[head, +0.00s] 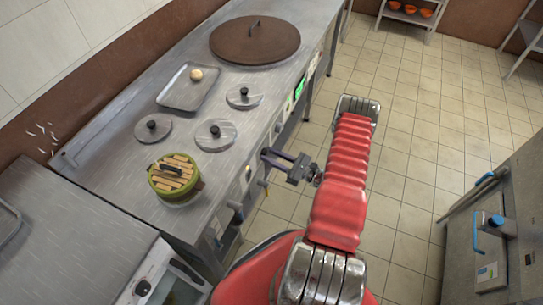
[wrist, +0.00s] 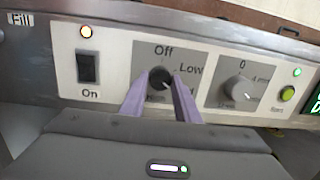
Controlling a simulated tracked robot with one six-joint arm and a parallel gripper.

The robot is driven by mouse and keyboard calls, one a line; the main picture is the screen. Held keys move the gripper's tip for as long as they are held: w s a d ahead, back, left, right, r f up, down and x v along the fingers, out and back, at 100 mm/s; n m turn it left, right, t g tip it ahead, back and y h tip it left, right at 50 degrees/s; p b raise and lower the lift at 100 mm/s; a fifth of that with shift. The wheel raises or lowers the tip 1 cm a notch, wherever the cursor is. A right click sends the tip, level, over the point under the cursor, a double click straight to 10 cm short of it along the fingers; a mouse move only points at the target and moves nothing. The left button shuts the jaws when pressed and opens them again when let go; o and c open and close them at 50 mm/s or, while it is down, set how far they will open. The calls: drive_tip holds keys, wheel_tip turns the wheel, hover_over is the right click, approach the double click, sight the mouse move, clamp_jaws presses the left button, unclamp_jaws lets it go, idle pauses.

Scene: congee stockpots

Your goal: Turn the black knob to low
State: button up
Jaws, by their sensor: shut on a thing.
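The black knob (wrist: 159,78) is on a grey label plate of the control panel in the wrist view. "Off" is printed above it and "Low" to its upper right; lower labels are partly hidden by my fingers. My gripper (wrist: 158,90) has its two purple fingers on either side of the knob, shut on it. Which label the knob points to is too small to tell. In the head view my gripper (head: 268,156) reaches the front of the steel counter, and the knob itself is not distinguishable there.
A steamer pot (head: 176,178) stands on the counter (head: 120,190).

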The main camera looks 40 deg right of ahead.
drive_tip(key=n+y, duration=0.1)
drive_tip(key=n, duration=0.5)
drive_tip(key=n+g, duration=0.1)
drive_tip(key=n, duration=0.6)
drive_tip(key=shift+w+d+f+n+y, duration=0.1)
drive_tip(key=shift+d+n+y, duration=0.1)
drive_tip(key=shift+n+y, duration=0.15)
drive_tip(key=o, duration=1)
drive_tip(key=shift+o, duration=0.2)
drive_tip(key=v, duration=1.3)
drive_tip(key=shift+s+d, duration=0.25)
drive_tip(key=shift+s, duration=0.05)
